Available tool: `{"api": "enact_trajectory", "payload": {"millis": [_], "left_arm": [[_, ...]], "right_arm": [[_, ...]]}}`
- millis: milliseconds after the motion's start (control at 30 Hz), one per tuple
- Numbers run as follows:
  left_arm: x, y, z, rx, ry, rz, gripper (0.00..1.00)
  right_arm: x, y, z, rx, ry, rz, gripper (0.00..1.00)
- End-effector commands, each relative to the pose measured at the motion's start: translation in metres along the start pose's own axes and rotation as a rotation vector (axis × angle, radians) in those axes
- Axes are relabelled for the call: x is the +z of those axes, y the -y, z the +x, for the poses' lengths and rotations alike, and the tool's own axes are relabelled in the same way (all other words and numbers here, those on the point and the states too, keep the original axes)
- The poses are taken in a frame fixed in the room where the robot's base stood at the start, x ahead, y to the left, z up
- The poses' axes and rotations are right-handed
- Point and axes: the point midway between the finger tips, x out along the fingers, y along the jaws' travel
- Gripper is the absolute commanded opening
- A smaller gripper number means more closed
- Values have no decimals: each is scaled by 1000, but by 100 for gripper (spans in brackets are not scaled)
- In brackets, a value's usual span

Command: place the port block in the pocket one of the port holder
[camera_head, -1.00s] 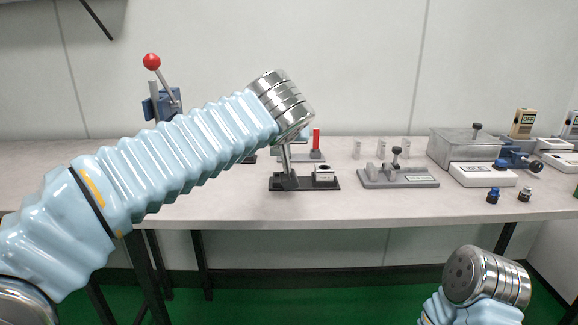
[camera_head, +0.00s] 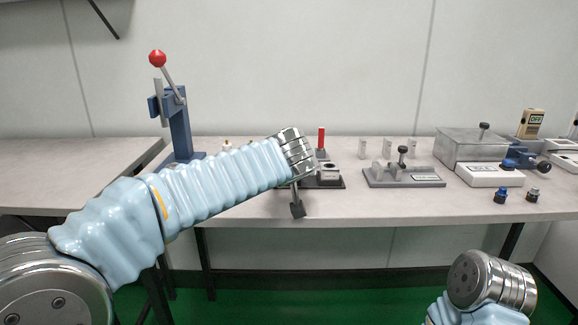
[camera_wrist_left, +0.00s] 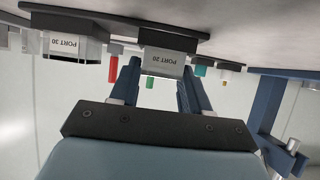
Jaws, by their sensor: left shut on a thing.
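My left gripper (camera_wrist_left: 160,72) is shut on a port block (camera_wrist_left: 167,60) marked PORT 20, with a light body and a wider dark end. In the head view, my left gripper (camera_head: 295,188) points down, and the dark end of the block (camera_head: 297,210) shows near the table's front edge; contact with the table cannot be told. The dark port holder (camera_head: 333,184) is just right of and behind it, partly hidden by my left wrist. Another block (camera_head: 329,172) sits on the holder, marked PORT 30 in the wrist view (camera_wrist_left: 73,47). The pockets are not clear. My right gripper is out of view.
A blue press with a red knob (camera_head: 157,58) stands at the back left. A red pin (camera_head: 321,138) stands behind the holder.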

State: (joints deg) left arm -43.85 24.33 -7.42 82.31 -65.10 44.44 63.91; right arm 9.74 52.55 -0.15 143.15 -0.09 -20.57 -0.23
Motion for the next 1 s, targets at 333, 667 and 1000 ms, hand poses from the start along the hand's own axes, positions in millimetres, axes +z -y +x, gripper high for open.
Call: {"api": "enact_trajectory", "payload": {"millis": [333,667,1000], "left_arm": [[1,0,1,0,0,0,72],[-1,-1,-12,2,-2,0,72],[-1,0,-89,3,-3,-1,72]], "right_arm": [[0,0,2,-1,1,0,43],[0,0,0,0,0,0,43],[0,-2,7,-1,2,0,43]]}}
